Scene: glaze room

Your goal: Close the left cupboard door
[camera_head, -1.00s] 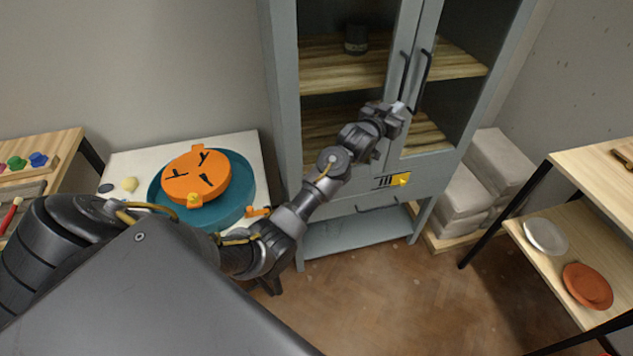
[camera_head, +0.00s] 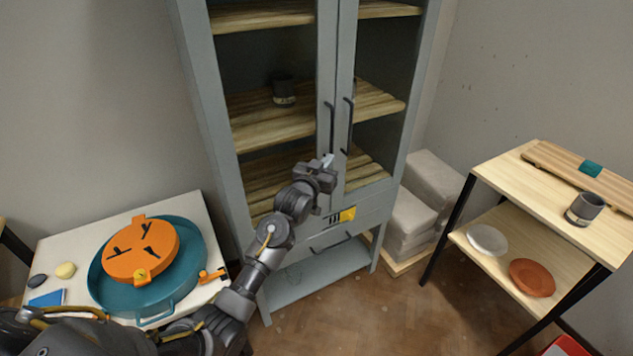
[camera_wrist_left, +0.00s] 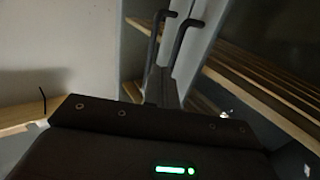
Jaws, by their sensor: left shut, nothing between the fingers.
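The left cupboard door (camera_head: 326,70) is a grey frame around a see-through panel, with a dark bar handle (camera_head: 331,130). It looks shut or almost shut, its edge close beside the right door (camera_head: 345,70); a small gap cannot be ruled out. My left gripper (camera_head: 328,161) is shut and empty, at the lower end of the left handle in the head view; I cannot tell whether it touches the door. In the left wrist view, both handles (camera_wrist_left: 157,40) stand just beyond the dark gripper body, and the fingertips are hard to make out. My right gripper is out of view.
A dark cup (camera_head: 283,92) stands on a shelf inside.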

